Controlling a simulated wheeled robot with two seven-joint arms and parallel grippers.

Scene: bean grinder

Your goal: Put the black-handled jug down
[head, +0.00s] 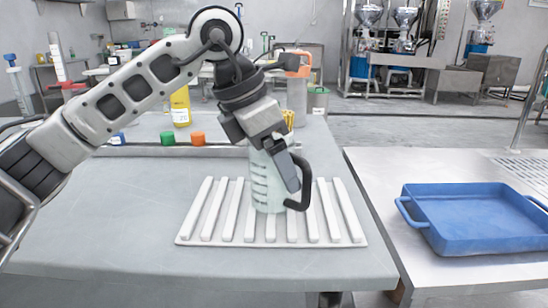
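The black-handled jug (262,185) is pale green and translucent, with a black handle (306,188) on its right side. It is upright over the white slatted rack (200,240); I cannot tell whether its base touches the slats. My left gripper (294,188) comes from above, with its fingers at the jug's right side by the handle. It appears closed around the handle, though the fingers partly hide the grip. My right gripper is not in view.
A blue tray (480,240) with handles stands on the metal table at the right. Green (167,138) and orange (198,139) items and a yellow bottle (180,108) are behind the rack. The grey table (100,210) left of the rack is clear.

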